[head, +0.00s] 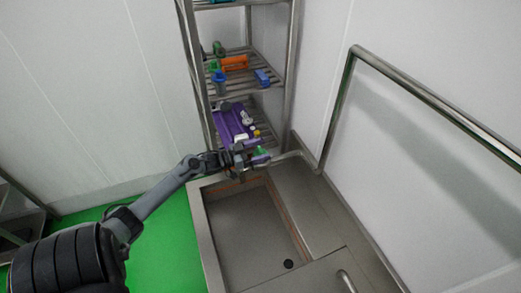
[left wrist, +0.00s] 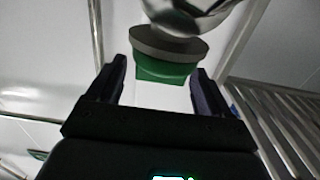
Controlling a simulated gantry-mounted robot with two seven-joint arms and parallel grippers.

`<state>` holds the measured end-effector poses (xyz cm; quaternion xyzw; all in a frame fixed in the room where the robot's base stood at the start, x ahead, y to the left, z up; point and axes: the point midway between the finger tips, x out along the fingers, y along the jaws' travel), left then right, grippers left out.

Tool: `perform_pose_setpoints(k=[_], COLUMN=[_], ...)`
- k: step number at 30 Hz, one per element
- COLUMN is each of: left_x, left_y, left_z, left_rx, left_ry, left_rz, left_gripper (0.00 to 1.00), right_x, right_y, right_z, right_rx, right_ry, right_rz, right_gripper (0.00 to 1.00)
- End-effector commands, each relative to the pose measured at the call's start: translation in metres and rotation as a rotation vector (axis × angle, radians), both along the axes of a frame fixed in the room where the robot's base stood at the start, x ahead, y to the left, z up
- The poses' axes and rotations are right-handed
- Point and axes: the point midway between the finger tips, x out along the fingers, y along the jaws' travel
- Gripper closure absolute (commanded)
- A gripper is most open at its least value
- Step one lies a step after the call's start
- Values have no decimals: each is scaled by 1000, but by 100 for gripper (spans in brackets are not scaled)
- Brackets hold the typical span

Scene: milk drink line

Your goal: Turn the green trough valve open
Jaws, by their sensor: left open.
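The green trough valve (head: 262,153) is at the far end of the steel trough (head: 205,240), beside a metal pipe. In the left wrist view the green valve handle (left wrist: 164,70) shows below a grey collar, in the space between my two fingers. My left gripper (head: 252,158) is open, with a finger on each side of the handle. I see a gap on either side, so the fingers do not appear to grip it. The gripper hides part of the valve in the head view. My right gripper is not in view.
A wire rack (head: 245,75) stands behind the trough, with a purple tray (head: 228,120) and orange, blue and green items on its shelves. A steel rail (head: 430,97) runs along the right wall. The trough basin is empty, with a drain (head: 288,264).

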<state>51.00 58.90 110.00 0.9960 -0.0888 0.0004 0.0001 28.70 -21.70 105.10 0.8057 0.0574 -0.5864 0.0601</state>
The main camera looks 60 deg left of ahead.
Motion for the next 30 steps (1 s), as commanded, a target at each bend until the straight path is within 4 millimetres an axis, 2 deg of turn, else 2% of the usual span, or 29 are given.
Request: perform_pose_setpoints(k=[4, 13, 23, 30], left_x=[7, 8, 8, 8], left_y=[-1, -2, -2, -2], left_z=[0, 0, 0, 2], left_rx=[0, 0, 0, -1], left_ry=[0, 1, 1, 0], left_rz=[0, 0, 0, 17], left_gripper=[20, 20, 71, 71], right_x=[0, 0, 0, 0], right_y=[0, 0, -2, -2], right_z=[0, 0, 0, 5], right_rx=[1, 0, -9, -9], right_ry=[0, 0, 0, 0], right_rz=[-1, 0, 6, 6], right_gripper=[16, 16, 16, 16])
